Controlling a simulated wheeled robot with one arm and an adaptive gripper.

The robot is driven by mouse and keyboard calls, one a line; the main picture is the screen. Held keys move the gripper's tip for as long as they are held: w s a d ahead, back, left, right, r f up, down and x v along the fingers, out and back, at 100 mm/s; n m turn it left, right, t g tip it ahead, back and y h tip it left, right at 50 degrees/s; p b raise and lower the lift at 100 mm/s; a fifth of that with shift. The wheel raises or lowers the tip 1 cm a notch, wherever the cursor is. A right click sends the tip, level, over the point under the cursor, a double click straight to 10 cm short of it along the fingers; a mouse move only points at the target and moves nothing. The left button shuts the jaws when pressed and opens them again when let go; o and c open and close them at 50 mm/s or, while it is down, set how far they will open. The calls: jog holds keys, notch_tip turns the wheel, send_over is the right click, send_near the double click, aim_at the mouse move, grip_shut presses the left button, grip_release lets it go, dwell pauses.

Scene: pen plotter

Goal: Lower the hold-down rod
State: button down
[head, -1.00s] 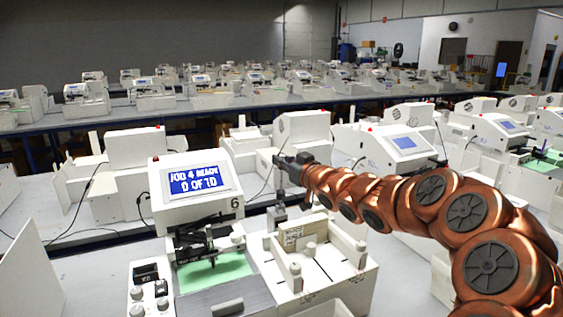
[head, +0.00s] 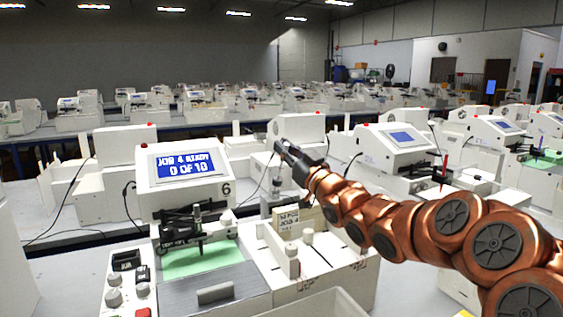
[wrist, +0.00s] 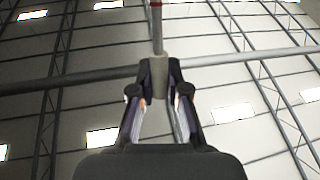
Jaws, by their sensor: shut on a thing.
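My gripper (head: 281,149) is above and behind the plotter's right-hand side, clear of its work area. In the wrist view its fingers (wrist: 158,72) are closed on a pale grey collar on a slim rod (wrist: 157,35) with a red part near the top. I cannot tell which rod is the hold-down rod, or whether the carriage rod touches the sheet.
A control panel (head: 128,285) with knobs is at the front left. Other plotters (head: 398,145) stand behind and to the right.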

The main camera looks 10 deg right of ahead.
jog(key=s+d+f+n+t+y+b, duration=0.1)
jog(key=s+f+n+t+y+b, duration=0.1)
jog(key=b, duration=0.9)
jog(key=shift+s+f+n+t+y, duration=0.3)
jog(key=shift+s+f+t+y, duration=0.7)
jog(key=shift+s, duration=0.8)
jog(key=shift+f, duration=0.25)
jog(key=c, duration=1.1)
grip_release()
jog(key=shift+c, duration=0.2)
jog(key=shift+s+f, duration=0.1)
jog(key=s+d+f, duration=0.1)
jog(key=s+d, duration=0.2)
jog(key=s, duration=0.3)
jog(key=s+d+f, duration=0.2)
jog(key=s+d, duration=0.2)
jog(key=s, duration=0.3)
jog(key=shift+s+d+f, duration=0.15)
jog(key=shift+s+f, duration=0.1)
